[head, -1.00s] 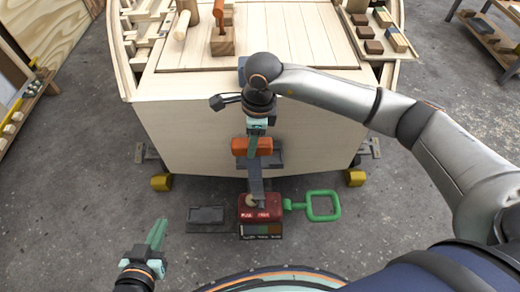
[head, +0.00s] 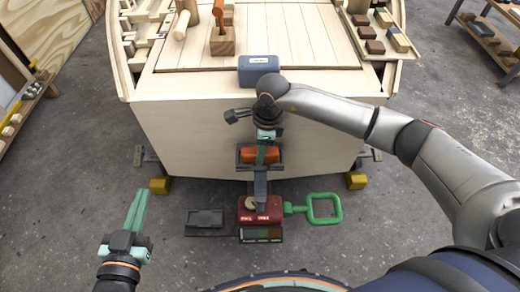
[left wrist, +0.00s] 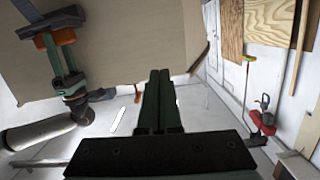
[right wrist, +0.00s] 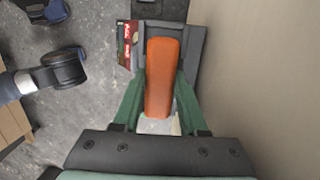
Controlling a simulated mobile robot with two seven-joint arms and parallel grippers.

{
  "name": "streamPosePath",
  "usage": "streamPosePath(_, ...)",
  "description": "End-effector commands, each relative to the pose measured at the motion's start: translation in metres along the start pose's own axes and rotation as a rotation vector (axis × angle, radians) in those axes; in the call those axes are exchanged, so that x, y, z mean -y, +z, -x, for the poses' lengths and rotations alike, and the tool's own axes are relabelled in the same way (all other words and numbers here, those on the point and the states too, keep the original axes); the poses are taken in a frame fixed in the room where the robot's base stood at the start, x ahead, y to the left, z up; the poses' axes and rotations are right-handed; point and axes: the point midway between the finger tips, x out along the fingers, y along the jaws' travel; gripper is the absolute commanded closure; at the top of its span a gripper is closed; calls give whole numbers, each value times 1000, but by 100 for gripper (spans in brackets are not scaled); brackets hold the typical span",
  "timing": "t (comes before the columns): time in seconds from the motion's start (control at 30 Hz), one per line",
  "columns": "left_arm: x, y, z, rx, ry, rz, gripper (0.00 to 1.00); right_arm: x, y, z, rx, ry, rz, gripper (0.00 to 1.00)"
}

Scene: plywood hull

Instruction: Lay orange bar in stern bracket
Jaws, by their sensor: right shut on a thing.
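The orange bar (head: 260,155) is at the grey stern bracket (head: 246,166) on the hull's pale stern face. In the right wrist view the bar (right wrist: 163,75) sits between the bracket's grey side walls (right wrist: 194,55); whether it rests on the bottom is hidden. My right gripper (head: 264,149) is shut on the bar, one green finger on each side of it. The left wrist view also shows the bar (left wrist: 56,38) at the bracket (left wrist: 50,20). My left gripper (head: 137,212) is shut and empty, away to the left above the floor.
Below the bracket stand a red box (head: 261,209), a green loop handle (head: 323,207) and a dark tray (head: 206,218). A blue box (head: 259,68) stands on the deck edge behind my right gripper. Yellow blocks (head: 160,185) flank the hull's base.

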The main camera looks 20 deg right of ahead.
Motion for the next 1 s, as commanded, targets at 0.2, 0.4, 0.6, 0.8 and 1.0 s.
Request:
streamPosePath(0.2, 1, -7, 0, -27, -1, -6, 100, 0, 0, -1, 1, -1, 0, 100)
streamPosePath(0.4, 1, -11, 0, -44, -3, -11, 100, 0, 0, -2, 0, 0, 0, 55)
streamPosePath(0.6, 1, -12, 0, -47, -3, -12, 100, 0, 0, -2, 0, 0, 0, 32)
streamPosePath(0.8, 2, -13, 0, -49, -3, -13, 100, 0, 0, -2, 0, 0, 0, 28)
streamPosePath(1.0, 2, -13, 0, -40, -2, -10, 100, 0, 0, 0, 0, 0, 0, 28)
